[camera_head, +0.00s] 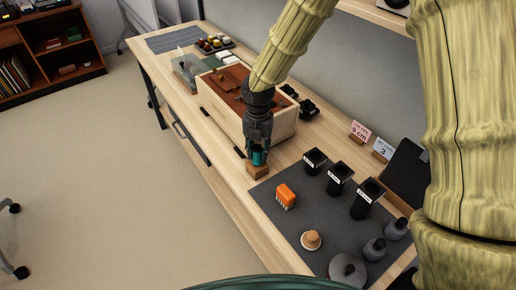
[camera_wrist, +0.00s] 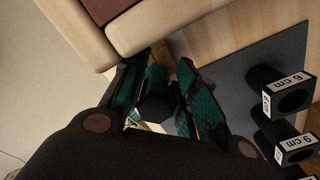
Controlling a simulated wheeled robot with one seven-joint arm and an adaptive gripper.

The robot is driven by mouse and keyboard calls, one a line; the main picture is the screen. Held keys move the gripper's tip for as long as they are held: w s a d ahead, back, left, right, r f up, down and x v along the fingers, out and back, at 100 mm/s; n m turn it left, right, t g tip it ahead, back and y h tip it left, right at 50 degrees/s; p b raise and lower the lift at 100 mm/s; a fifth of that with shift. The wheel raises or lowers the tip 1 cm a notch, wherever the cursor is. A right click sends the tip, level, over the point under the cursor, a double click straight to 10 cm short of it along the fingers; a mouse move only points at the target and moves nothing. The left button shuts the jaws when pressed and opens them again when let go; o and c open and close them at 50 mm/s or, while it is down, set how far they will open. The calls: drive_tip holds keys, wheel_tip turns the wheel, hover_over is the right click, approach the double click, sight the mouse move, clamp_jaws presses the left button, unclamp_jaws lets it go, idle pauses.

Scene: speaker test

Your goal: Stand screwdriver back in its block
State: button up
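My gripper (camera_head: 258,151) points down just above a small wooden block (camera_head: 257,173) at the front edge of the bench. In the wrist view, the teal-padded fingers of my gripper (camera_wrist: 158,107) stand close on both sides of a dark, faceted handle end with teal behind it, which looks like the screwdriver (camera_wrist: 155,112). The fingers appear to be closed on it. The screwdriver's shaft is hidden, and I cannot tell whether its tip is in the block.
A wooden box with a red-brown top (camera_head: 278,119) stands close behind my gripper. A grey mat (camera_head: 318,225) to the right holds an orange item (camera_head: 286,196), a tan knobbed piece (camera_head: 311,240), labelled black holders (camera_head: 338,178) and grey weights (camera_head: 375,249).

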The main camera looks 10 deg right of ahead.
drive_tip(key=o, duration=0.3)
drive_tip(key=shift+r, duration=0.1)
wheel_tip(320, 180, up, 12)
drive_tip(key=shift+r, duration=0.1)
idle(0.5)
